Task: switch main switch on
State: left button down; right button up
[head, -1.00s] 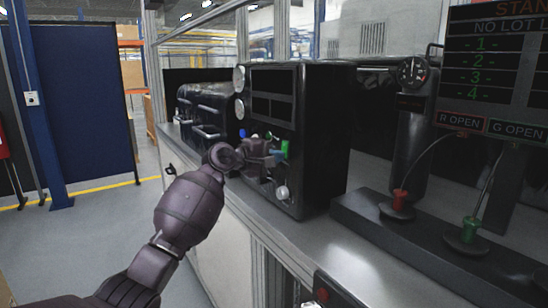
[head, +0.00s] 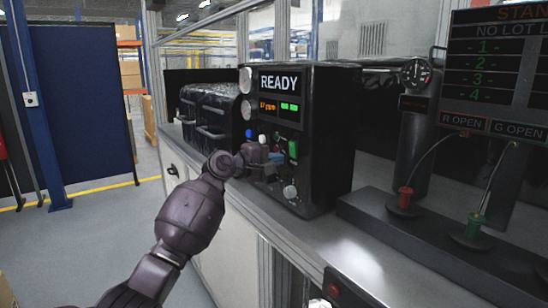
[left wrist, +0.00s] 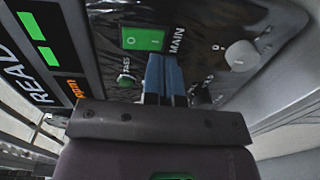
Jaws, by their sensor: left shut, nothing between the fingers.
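The main switch is a green rocker (left wrist: 143,38) beside the printed word MAIN in the left wrist view. It also shows as a green patch (head: 292,149) on the front of the black control box (head: 332,135) in the head view. My left gripper (left wrist: 164,72) has its blue fingers together, with nothing between them. Its tips are close beside the switch; I cannot tell whether they touch the panel. In the head view the left gripper (head: 277,158) is in front of the panel. The box's display (head: 279,82) is lit and reads READY. My right gripper is not in view.
A grey-white knob (left wrist: 241,55) and a small green button (left wrist: 126,80) are near the fingers. A black ribbed case (head: 212,115) stands left of the box. Red (head: 404,200) and green (head: 474,225) plugs stand to the right on a dark base.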

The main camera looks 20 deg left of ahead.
pick_arm(q)
jog(key=f+v, duration=0.1)
jog(key=v, duration=0.9)
jog(key=shift+s+a+f+p, duration=0.15)
jog(key=shift+s+f+p, duration=0.1)
jog(key=shift+f+p, duration=0.1)
jog(key=s+f+m+t+y, duration=0.1)
jog(key=s+f+m+y, duration=0.4)
jog(key=f, duration=0.6)
jog(key=s+f+m+t+y, duration=0.2)
jog(key=s+f+m+y, duration=0.1)
jog(key=s+f+m, duration=0.65)
jog(key=s+f+n+g+y, duration=0.3)
jog(key=s+f+g, duration=0.2)
jog(key=s+f, duration=1.7)
jog(key=s, duration=0.4)
jog(key=shift+s+d+f+g, duration=0.25)
jog(key=shift+s+f+g, duration=0.05)
jog(key=shift+s+f, duration=0.1)
